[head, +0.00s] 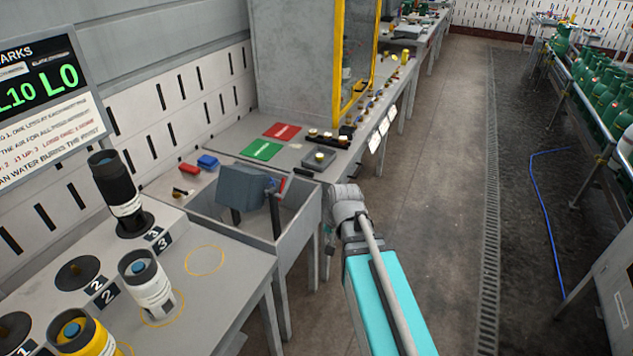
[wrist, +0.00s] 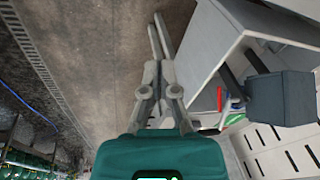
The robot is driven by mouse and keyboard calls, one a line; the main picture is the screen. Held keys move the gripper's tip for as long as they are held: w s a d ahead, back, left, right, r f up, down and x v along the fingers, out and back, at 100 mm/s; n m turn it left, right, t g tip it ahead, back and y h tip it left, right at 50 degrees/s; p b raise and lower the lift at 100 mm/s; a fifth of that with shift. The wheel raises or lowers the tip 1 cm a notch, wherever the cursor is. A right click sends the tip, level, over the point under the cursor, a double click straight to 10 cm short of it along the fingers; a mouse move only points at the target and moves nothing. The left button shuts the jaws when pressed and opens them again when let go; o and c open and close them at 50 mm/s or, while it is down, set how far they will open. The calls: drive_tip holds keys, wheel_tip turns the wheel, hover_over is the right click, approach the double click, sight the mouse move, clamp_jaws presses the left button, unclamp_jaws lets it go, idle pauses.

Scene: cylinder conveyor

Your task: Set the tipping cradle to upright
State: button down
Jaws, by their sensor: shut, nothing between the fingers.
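The tipping cradle (head: 243,187) is a blue-grey box in a grey open-topped trough (head: 303,213) at the left of centre in the head view. It looks tilted, with a dark upright bar (head: 275,214) at its right side. The cradle also shows at the right of the wrist view (wrist: 282,98), with the trough's pale wall beside it. My gripper (wrist: 160,24) is shut and empty, its fingers pointing over open floor, apart from the cradle. In the head view my wrist is just right of the trough, and the fingertips are hidden or too small to make out.
A bench (head: 225,270) with black, white and yellow cylinders stands at the front left. Behind the trough is a counter (head: 345,150) with a red mat (head: 282,131) and a green mat (head: 261,150). The aisle floor (head: 430,180) at right is clear.

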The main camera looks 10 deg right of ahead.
drive_tip(key=w+d+m+t+b, duration=0.2)
drive_tip(key=w+m, duration=0.4)
drive_tip(key=w, duration=0.3)
drive_tip(key=w+d+m+t+y+b, duration=0.1)
drive_tip(key=w+d+m+t+b, duration=0.2)
drive_tip(key=w+m, duration=0.3)
drive_tip(key=w+d+m+t+b, duration=0.2)
drive_tip(key=w+m+t+b, duration=0.1)
drive_tip(key=w, duration=0.9)
drive_tip(key=f+m+t, duration=0.1)
drive_tip(key=m, duration=0.1)
drive_tip(key=shift+w+d+m, duration=0.3)
drive_tip(key=shift+d+m, duration=0.05)
drive_tip(key=shift+m, duration=0.05)
drive_tip(key=shift+w+b, duration=0.1)
drive_tip(key=shift+b, duration=0.2)
drive_tip(key=b+x, duration=0.5)
drive_tip(key=x, duration=0.5)
drive_tip(key=s+a+r+p, duration=0.2)
drive_tip(key=r, duration=0.1)
drive_tip(key=shift+a+p, duration=0.35)
drive_tip(key=shift+a, duration=0.15)
drive_tip(key=shift+a+r, duration=0.1)
drive_tip(key=shift+a, duration=0.1)
